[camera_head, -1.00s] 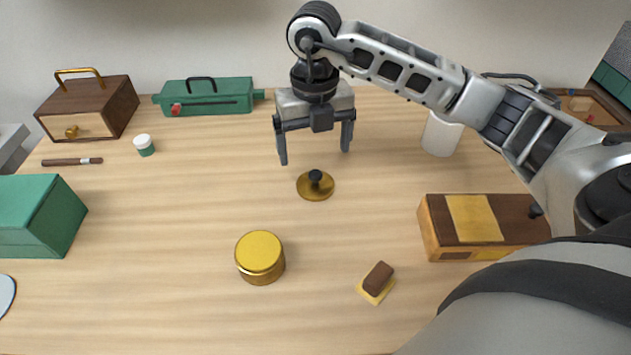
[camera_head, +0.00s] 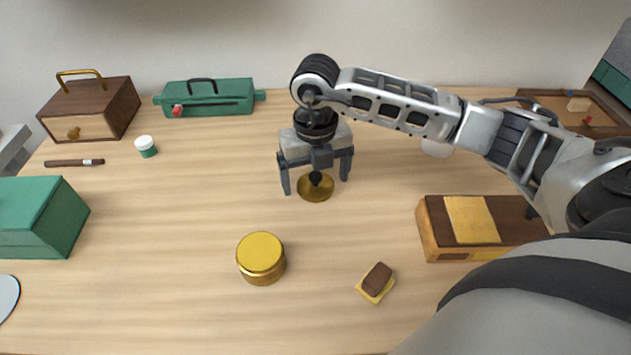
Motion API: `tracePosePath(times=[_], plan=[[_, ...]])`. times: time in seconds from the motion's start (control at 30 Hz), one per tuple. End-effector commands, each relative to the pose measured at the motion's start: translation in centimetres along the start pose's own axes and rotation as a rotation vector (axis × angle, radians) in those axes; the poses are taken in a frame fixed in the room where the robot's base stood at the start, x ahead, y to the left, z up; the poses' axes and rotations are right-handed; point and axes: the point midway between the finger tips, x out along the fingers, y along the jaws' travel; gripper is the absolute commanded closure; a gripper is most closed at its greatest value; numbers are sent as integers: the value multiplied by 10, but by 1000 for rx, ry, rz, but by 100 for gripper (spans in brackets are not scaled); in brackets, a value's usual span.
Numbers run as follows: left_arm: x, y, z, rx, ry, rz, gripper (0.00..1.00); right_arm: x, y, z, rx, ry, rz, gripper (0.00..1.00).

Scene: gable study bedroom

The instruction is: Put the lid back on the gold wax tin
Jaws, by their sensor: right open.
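The gold lid (camera_head: 314,191), a round disc with a dark knob (camera_head: 316,178), lies flat on the table with its knob up. The gold wax tin (camera_head: 261,270) stands upright nearer to me and to the left of the lid, with a smooth yellow top face. My right gripper (camera_head: 316,188) points down over the lid. Its fingers are spread apart, one on each side of the knob. I cannot tell whether either finger touches the lid. My left gripper is not in view.
A wooden box (camera_head: 480,205) with a yellow panel stands at right. A brown block on a yellow pad (camera_head: 376,280) lies at front. A white cylinder (camera_head: 436,149) is partly behind my right arm. Green and brown boxes stand at left and back. Table around the tin is clear.

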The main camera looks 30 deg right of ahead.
Motion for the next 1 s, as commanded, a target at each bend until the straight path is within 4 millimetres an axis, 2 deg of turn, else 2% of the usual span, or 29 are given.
tracePosePath(times=[0.2, 0.23, 0.4, 0.77, 1.0], plan=[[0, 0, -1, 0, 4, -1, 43, 0, 0, 0, 0, 1, 0, 10], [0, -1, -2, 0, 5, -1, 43, 0, 0, 0, 0, 1, 0, 13], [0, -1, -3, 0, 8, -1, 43, 0, 0, 0, 0, 1, 0, 58], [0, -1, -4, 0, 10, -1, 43, -1, 0, 0, 0, 0, 0, 58], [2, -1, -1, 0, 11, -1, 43, -17, 0, 1, 0, -4, 1, 58]])
